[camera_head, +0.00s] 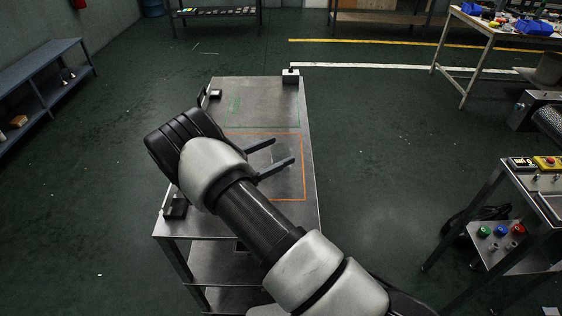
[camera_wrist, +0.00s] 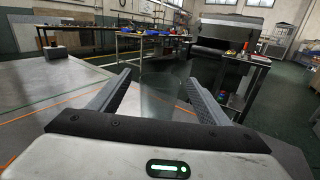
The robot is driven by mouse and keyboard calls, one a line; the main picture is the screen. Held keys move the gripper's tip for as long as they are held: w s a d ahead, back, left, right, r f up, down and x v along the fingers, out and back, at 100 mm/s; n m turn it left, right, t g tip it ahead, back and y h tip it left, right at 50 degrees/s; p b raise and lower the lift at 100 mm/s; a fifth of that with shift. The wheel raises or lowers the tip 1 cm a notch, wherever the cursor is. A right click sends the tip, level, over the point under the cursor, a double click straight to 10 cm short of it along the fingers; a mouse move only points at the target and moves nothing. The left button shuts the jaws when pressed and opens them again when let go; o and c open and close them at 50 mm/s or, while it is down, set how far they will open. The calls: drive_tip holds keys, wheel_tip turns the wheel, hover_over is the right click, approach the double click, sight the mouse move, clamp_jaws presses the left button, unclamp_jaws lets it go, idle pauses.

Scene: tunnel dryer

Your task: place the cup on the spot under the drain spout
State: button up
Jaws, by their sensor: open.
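My arm hides part of the tabletop.
A small grey block (camera_head: 290,76) stands at the table's far right corner. Dark fittings (camera_head: 175,207) sit along the left edge. A control stand (camera_head: 540,180) and dryer conveyor (camera_head: 547,118) are at right. Open floor (camera_head: 385,150) lies between table and stand.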

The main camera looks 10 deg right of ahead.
drive_tip(key=shift+x, duration=0.85)
drive_tip(key=c, duration=1.2)
